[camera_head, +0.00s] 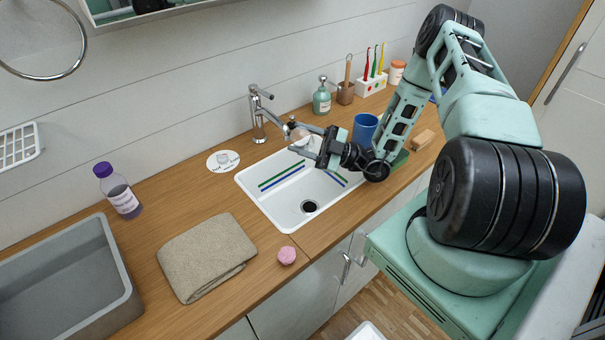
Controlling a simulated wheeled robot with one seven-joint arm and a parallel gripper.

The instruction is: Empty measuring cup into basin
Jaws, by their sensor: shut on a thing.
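The white basin (282,212) is set into the wooden counter below the faucet, with green and blue stripes on its inner wall and a dark drain at the bottom. My gripper (296,138) is above the basin's back edge, close to the faucet, reaching in from the right. It is shut on a small pale thing, apparently the measuring cup (306,141), mostly hidden by the fingers. I cannot tell its tilt or what is in it.
The faucet (259,115) stands close left of my gripper. A blue cup (364,128), soap bottle (321,98) and brush holder (345,93) are behind and right. A folded towel (206,256), pink round item (287,255) and grey tub (118,262) are left and in front.

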